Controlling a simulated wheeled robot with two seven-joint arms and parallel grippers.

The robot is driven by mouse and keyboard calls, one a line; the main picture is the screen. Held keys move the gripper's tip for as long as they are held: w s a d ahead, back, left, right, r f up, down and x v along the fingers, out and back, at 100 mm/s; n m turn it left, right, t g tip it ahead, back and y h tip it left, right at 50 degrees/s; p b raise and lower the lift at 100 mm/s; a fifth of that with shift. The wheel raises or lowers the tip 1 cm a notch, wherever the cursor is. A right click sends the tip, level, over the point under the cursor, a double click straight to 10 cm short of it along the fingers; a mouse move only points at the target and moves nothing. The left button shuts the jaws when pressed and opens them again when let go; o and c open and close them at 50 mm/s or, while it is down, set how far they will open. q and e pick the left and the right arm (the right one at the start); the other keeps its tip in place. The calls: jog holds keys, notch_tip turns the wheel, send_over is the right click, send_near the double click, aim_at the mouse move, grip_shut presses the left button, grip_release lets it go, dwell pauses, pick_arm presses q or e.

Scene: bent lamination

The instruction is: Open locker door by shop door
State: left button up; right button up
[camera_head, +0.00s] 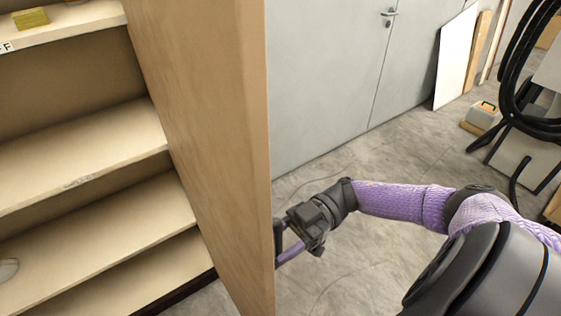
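The tan wooden locker door (207,130) stands swung open, sticking out from the front of the locker. The locker's shelves (85,150) show to its left. My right gripper (283,245) is on the right side of the door, close to its outer face and near edge. Its tip is partly hidden by the door edge, so I cannot tell whether it touches the door or how far its fingers are apart. The grey shop door (320,75) with a metal lever handle (389,13) is behind. My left gripper is not in view.
A yellowish block (30,18) lies on the top shelf. At the right, a white board (455,58) leans by the wall, near a small box (484,115) and a stand with a coiled black hose (520,80). Grey floor (390,150) is open between.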

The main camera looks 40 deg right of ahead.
jog(key=d+b, duration=0.3)
jog(key=d, duration=0.7)
jog(key=shift+s+b, duration=0.25)
jog(key=shift+b, duration=0.05)
